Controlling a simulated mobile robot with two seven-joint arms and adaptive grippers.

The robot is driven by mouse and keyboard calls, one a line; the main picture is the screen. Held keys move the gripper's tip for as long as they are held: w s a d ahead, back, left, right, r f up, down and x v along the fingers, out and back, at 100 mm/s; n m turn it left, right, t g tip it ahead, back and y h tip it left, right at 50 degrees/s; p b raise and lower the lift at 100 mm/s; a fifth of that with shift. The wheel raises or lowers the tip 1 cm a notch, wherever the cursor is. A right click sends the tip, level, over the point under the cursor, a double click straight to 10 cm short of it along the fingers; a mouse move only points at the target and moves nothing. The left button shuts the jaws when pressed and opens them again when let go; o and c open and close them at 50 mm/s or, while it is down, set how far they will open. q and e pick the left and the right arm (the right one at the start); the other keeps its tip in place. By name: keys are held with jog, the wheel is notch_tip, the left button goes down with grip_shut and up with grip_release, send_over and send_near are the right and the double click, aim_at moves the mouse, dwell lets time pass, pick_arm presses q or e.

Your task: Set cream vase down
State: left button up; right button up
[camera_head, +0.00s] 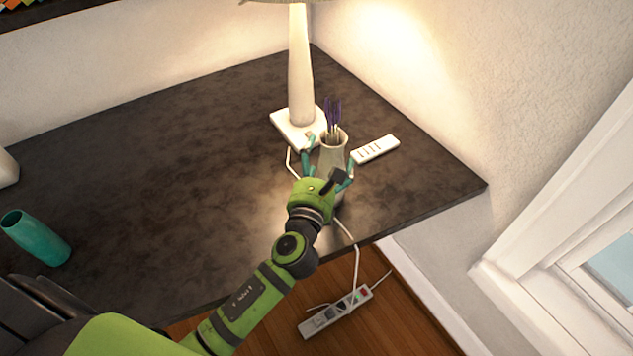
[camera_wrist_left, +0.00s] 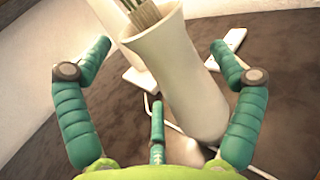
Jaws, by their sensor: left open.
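The cream vase (camera_head: 333,153) stands on the dark table near the lamp, with purple flower stems (camera_head: 333,112) in its mouth. My left gripper (camera_head: 328,163) is open, with its teal fingers on both sides of the vase. In the left wrist view the vase (camera_wrist_left: 176,75) appears tilted between the spread fingers of the gripper (camera_wrist_left: 155,75), with gaps visible beside it. Its base appears to be on the table, though contact is hard to tell. The gripper hides the lower part of the vase in the head view. My right gripper is not in view.
A lamp (camera_head: 301,75) stands just behind the vase, and a white remote-like power strip (camera_head: 375,149) lies to its right. A teal cup (camera_head: 36,238) is at the table's left. The dark table (camera_head: 170,150) is clear in the middle. Another power strip (camera_head: 336,311) lies on the floor.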

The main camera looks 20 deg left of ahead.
pick_arm(q)
jog(key=s+d+b, duration=0.1)
jog(key=s, duration=0.8)
jog(key=shift+s+b, duration=0.3)
jog(key=shift+f, duration=0.1)
